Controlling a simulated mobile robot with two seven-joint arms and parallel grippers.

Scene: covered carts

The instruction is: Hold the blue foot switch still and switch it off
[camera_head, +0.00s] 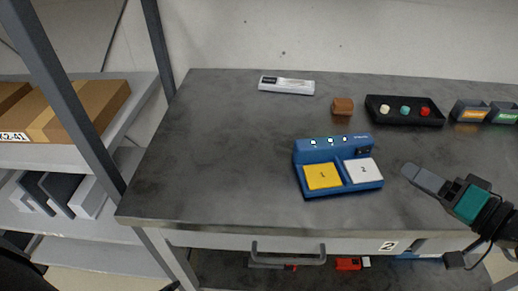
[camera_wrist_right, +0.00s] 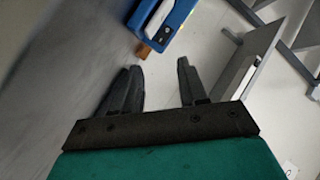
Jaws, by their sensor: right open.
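The blue foot switch (camera_head: 338,165) sits on the grey table right of the middle in the head view. It has a yellow pedal marked 1 (camera_head: 322,177) and a white pedal marked 2 (camera_head: 362,171). Several small lights show along its raised back, and a small dark part is at the back right. My right gripper (camera_head: 408,170) is just right of the switch, apart from it. In the right wrist view its two fingers (camera_wrist_right: 160,85) are spread with nothing between them. Part of the blue switch (camera_wrist_right: 166,20) shows at the top there. My left gripper is not in view.
A brown block (camera_head: 342,106), a black tray with white, teal and red knobs (camera_head: 405,121), and grey bins (camera_head: 470,111) stand behind the switch. A white labelled device (camera_head: 287,85) lies at the back.

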